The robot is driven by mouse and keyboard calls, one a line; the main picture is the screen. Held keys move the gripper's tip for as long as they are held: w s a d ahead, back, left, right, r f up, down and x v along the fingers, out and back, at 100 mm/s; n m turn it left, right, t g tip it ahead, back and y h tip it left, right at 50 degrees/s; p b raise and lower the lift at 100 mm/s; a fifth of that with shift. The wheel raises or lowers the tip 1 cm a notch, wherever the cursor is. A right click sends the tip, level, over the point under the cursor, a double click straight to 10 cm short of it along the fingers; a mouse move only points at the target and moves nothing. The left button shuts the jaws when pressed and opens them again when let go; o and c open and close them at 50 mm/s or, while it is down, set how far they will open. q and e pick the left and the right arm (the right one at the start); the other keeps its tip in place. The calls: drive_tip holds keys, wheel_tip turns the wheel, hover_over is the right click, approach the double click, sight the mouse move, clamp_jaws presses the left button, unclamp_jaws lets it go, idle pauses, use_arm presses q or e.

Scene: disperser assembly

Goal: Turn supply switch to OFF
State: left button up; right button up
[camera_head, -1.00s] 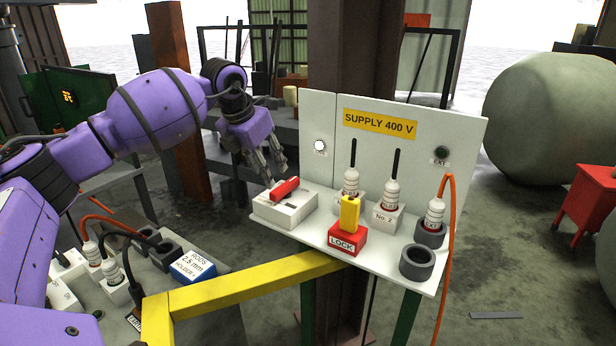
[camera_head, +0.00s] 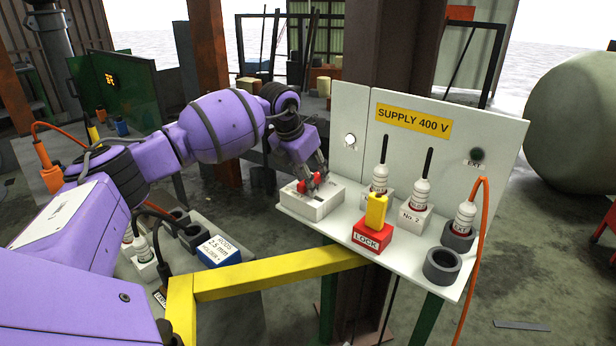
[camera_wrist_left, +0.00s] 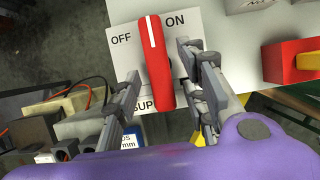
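The supply switch has a red handle (camera_head: 308,184) on a white box (camera_head: 323,205) at the left end of the supply shelf. In the left wrist view the handle (camera_wrist_left: 155,70) has a white pointer line, and its far end lies between the OFF and ON labels. My left gripper (camera_head: 311,182) is down at the switch. In the left wrist view its fingers (camera_wrist_left: 163,98) are open on either side of the handle, with small gaps visible on both sides. My right gripper is not in view.
A red LOCK block (camera_head: 371,243) with a yellow part (camera_head: 376,211) stands right of the switch box. White plugs (camera_head: 420,193) and dark ring holders (camera_head: 441,266) stand further right. A panel (camera_head: 450,140) rises behind, and a yellow rail (camera_head: 280,272) runs in front.

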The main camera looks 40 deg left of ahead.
use_arm(q)
drive_tip(key=shift+c, duration=0.6)
drive_tip(key=c, duration=0.3)
clamp_jaws()
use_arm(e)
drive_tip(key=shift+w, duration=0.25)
